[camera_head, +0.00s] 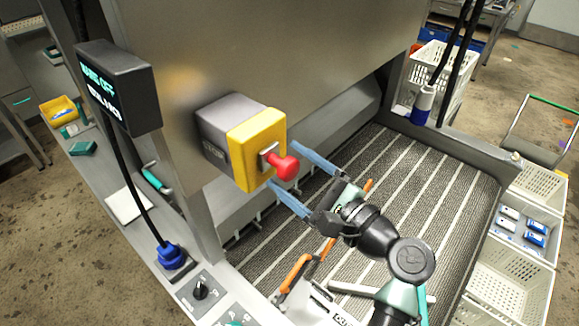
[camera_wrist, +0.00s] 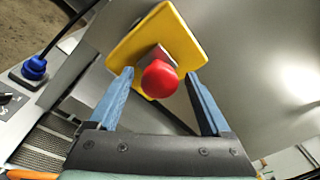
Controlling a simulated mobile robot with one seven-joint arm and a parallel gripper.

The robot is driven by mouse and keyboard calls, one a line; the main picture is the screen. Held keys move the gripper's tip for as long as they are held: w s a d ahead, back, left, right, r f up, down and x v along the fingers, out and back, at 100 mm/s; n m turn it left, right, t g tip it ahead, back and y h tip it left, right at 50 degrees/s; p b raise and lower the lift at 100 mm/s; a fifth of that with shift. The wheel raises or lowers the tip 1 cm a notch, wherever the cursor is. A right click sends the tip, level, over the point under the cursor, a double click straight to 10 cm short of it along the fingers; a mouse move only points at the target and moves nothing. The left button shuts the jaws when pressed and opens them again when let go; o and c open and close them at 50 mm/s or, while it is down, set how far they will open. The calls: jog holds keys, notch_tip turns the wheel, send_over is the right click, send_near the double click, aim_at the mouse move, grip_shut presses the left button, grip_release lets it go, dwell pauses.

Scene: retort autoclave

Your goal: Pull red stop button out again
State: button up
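The red stop button (camera_head: 285,167) sticks out from the yellow face (camera_head: 243,165) of a grey box on the steel machine panel. My gripper (camera_head: 283,165) is open, with its blue fingers spread to either side of the button. In the wrist view the red button (camera_wrist: 159,78) shows between and beyond the fingertips of my gripper (camera_wrist: 160,78), in front of the yellow plate (camera_wrist: 180,40). Gaps show between the button and both fingers, and nothing is held.
A dark display box (camera_head: 118,88) with lit text hangs at the left. A blue plug (camera_head: 170,256) and a black knob (camera_head: 200,289) are on the ledge below. A ribbed conveyor (camera_head: 400,190) lies below my arm; white crates (camera_head: 510,285) stand at the right.

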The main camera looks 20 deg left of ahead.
jog(key=shift+a, duration=0.1)
jog(key=b+v, duration=0.4)
jog(key=v, duration=0.9)
jog(key=w+r+n+t+h, duration=0.4)
jog(key=r+t, duration=0.1)
jog(key=r, duration=0.2)
jog(key=w+r+n+t+h, duration=0.3)
jog(key=r+n+t+h, duration=0.15)
jog(key=r, duration=0.35)
jog(key=s+d+r+n+t+h, duration=0.1)
jog(key=s+r+n+t+h, duration=0.2)
jog(key=r, duration=0.7)
jog(key=s+d+r+n+t+h, duration=0.2)
jog(key=s+r+n+t+h, duration=0.1)
jog(key=s+r+t, duration=0.4)
jog(key=s+r+h, duration=0.1)
jog(key=s+r, duration=0.2)
jog(key=r, duration=0.1)
jog(key=shift+h, duration=0.35)
jog(key=shift+d, duration=0.15)
